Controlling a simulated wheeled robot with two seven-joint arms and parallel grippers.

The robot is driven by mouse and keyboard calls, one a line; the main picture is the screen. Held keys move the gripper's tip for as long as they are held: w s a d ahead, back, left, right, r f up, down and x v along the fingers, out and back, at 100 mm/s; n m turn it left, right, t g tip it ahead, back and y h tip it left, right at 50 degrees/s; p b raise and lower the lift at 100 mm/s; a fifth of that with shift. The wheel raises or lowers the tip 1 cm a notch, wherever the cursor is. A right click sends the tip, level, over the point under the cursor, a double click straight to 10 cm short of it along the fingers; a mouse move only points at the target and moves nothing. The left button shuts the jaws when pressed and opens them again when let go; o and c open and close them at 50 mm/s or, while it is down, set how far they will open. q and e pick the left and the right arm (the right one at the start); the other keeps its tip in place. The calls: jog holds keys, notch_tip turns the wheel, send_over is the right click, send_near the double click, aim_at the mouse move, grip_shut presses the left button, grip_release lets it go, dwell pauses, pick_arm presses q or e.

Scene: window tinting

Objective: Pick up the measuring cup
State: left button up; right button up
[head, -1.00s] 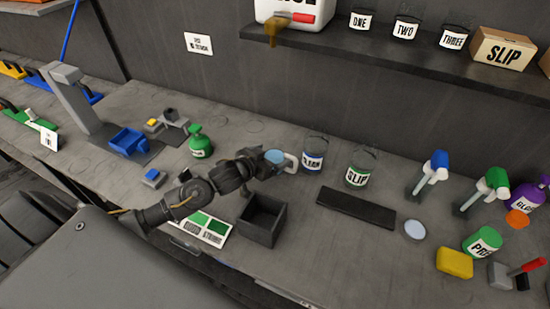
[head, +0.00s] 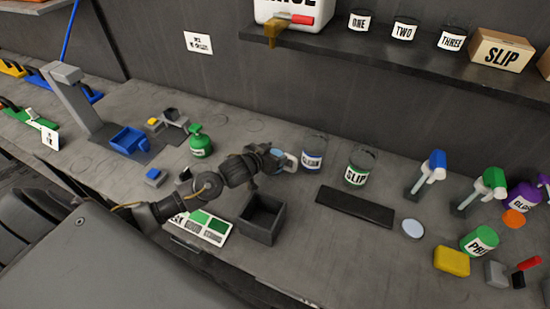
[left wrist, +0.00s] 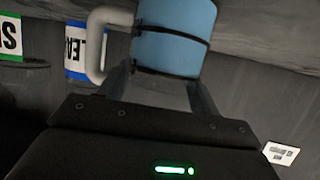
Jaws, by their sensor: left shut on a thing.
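The head view does not clearly show how far the cup is above the bench. The arm partly hides the cup. My right gripper is not in view.
Jars labelled CLEAN (head: 313,152) and SLIP (head: 359,167) stand just right of the cup. An open dark box (head: 262,219) is in front. A black mat (head: 354,207) and pale disc (head: 412,228) lie to the right.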

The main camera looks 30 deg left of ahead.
pick_arm(q)
notch_tip(320, 180, up, 10)
jog(key=shift+r, duration=0.1)
dwell(0.4)
